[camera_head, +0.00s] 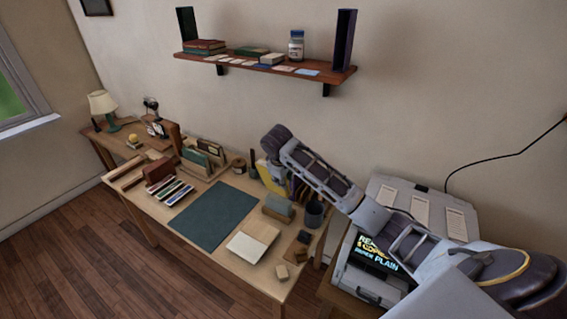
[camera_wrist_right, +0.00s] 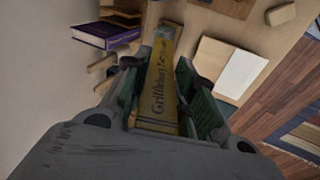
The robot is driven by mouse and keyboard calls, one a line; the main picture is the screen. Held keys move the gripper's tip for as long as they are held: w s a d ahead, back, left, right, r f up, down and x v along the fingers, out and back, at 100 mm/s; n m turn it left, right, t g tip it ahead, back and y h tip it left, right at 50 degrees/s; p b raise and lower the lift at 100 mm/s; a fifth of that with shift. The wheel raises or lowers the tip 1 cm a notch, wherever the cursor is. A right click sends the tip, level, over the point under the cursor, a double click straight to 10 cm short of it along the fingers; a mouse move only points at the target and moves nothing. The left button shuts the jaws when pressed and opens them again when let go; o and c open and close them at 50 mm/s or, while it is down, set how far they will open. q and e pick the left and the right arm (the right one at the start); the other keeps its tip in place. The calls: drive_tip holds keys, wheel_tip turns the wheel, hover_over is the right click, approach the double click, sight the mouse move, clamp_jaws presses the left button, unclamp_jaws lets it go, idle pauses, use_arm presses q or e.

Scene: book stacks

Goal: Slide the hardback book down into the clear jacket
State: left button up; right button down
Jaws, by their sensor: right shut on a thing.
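My right gripper (camera_wrist_right: 162,85) is shut on a yellow hardback book (camera_wrist_right: 158,88), one finger on each side. The spine lettering begins "Griffinbury" and faces the right wrist camera. In the head view the yellow book (camera_head: 271,180) hangs below my right wrist, over the back right of the desk. I cannot tell whether its lower end touches anything. I cannot make out the clear jacket in either view. My left gripper is not in view.
The desk (camera_head: 165,222) holds a dark green mat (camera_head: 208,215), a pale flat book (camera_head: 252,243), a dark cup (camera_head: 314,214) and books in a rack (camera_head: 203,157). A purple book (camera_wrist_right: 105,34) is left of the held book. A printer (camera_head: 425,205) stands right; a wall shelf (camera_head: 340,76) is above.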

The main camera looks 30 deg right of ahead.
drive_tip(key=s+a+f+g+y, duration=0.1)
drive_tip(key=s+f+y, duration=0.1)
drive_tip(key=s, duration=0.5)
drive_tip(key=shift+s+a+n+y, duration=0.2)
drive_tip(key=shift+a+n+y, duration=0.1)
drive_tip(key=shift+a+y, duration=0.15)
drive_tip(key=shift+f+g+y, duration=0.15)
drive_tip(key=shift+g+y, duration=0.1)
drive_tip(key=shift+g, duration=0.05)
